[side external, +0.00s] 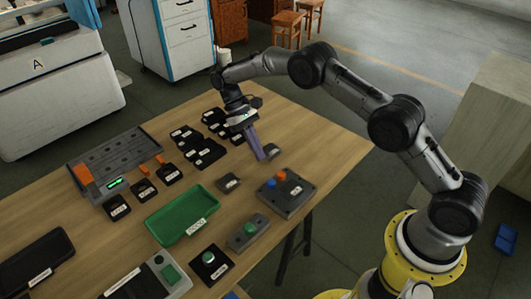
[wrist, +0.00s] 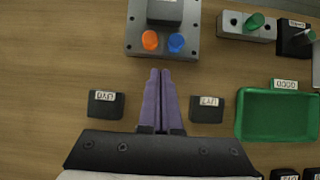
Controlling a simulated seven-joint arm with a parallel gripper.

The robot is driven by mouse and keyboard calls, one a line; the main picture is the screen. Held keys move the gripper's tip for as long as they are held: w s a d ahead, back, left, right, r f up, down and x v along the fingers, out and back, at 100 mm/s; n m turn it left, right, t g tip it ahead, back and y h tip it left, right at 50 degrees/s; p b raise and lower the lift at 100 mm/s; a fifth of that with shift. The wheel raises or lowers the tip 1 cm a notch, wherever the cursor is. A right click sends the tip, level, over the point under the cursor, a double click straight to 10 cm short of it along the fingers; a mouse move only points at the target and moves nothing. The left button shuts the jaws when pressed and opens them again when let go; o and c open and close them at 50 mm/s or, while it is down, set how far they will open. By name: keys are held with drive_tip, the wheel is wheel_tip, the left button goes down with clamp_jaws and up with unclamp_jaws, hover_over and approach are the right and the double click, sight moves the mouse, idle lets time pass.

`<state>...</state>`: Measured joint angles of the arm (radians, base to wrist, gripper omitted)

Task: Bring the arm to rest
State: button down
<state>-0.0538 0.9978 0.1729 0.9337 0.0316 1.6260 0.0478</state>
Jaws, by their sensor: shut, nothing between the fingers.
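My arm reaches out over the wooden table (side external: 330,128). My gripper (side external: 262,157) points down with its long purple fingers together and nothing between them. In the wrist view the closed fingertips (wrist: 160,72) lie between two small labelled black blocks, one on the left (wrist: 105,106) and one on the right (wrist: 207,110). The fingertips point toward a grey box (side external: 291,203) with an orange and a blue button, and look a little short of it. How high the fingertips are above the table I cannot tell exactly.
A green tray (side external: 160,225) and a grey unit with a green knob (side external: 250,236) stand nearer the front. A grey slotted tray (side external: 115,150) lies at the left. The table's far right corner is clear.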

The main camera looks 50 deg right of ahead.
wheel_tip(320, 180, up, 17)
drive_tip(key=s+t, duration=0.1)
drive_tip(key=t, duration=0.2)
drive_tip(key=s+d+r+t, duration=0.2)
drive_tip(key=s+r+t, duration=0.1)
drive_tip(key=s+r, duration=0.7)
drive_tip(key=s+r+t, duration=0.4)
drive_tip(key=s+r, duration=0.1)
drive_tip(key=s, duration=0.7)
drive_tip(key=s+d+f+t, duration=0.1)
drive_tip(key=s+f+t, duration=0.1)
drive_tip(key=s+f, duration=0.6)
drive_tip(key=shift+s+d+f, duration=0.15)
drive_tip(key=shift+s+f, duration=0.05)
drive_tip(key=shift+f, duration=0.2)
drive_tip(key=c, duration=1.5)
unclamp_jaws()
drive_tip(key=shift+c, duration=0.2)
